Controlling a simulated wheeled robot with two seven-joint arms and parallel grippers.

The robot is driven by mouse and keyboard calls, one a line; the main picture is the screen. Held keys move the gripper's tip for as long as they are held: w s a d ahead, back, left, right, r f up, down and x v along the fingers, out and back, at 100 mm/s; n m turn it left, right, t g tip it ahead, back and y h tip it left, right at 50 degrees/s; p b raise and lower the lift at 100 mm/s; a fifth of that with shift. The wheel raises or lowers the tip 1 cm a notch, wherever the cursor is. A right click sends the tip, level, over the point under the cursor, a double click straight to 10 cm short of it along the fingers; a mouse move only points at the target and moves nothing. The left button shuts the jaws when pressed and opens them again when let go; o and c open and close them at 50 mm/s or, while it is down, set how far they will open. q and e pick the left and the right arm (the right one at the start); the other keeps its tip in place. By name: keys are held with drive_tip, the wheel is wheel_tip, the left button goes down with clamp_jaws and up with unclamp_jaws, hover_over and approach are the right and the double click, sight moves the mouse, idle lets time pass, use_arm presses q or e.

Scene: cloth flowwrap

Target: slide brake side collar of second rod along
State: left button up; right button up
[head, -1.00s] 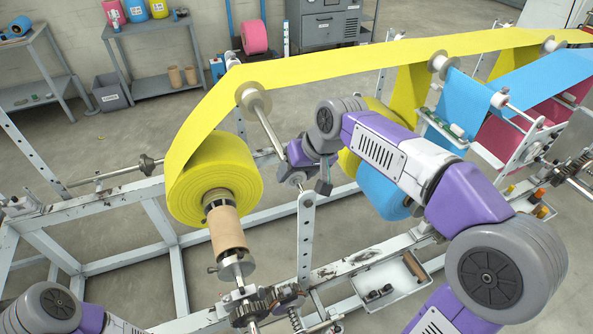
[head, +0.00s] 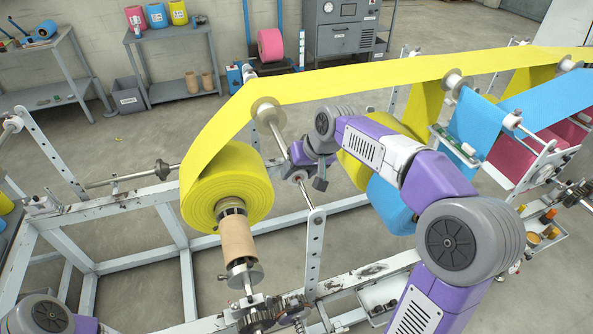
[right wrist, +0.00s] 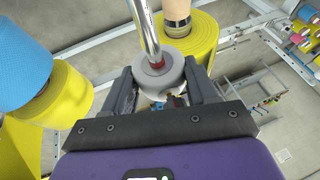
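The second rod (head: 281,138) is a bare metal bar under the yellow web. It runs from a pale disc-like collar (head: 268,111) at its far end towards a perforated upright post (head: 315,240). The brake side collar (right wrist: 158,73), a grey ring with a red band on the rod, sits between the two dark fingers of my right gripper (right wrist: 160,88) in the right wrist view. The fingers bear on its two sides. In the head view my right gripper (head: 308,172) is on the rod, short of the post, and largely covers this collar. My left gripper is out of view.
A yellow roll (head: 232,185) on a brown core (head: 238,238) stands left of the rod. The yellow web (head: 370,68) runs above it. Blue (head: 392,205) and yellow rolls lie close behind my right arm. Gears (head: 265,312) are at the front rail.

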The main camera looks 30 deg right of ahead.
drive_tip(key=o, duration=0.4)
drive_tip(key=shift+o, duration=0.2)
drive_tip(key=p+v, duration=0.1)
drive_tip(key=v, duration=0.6)
drive_tip(key=shift+r+p, duration=0.3)
drive_tip(key=shift+s, duration=0.1)
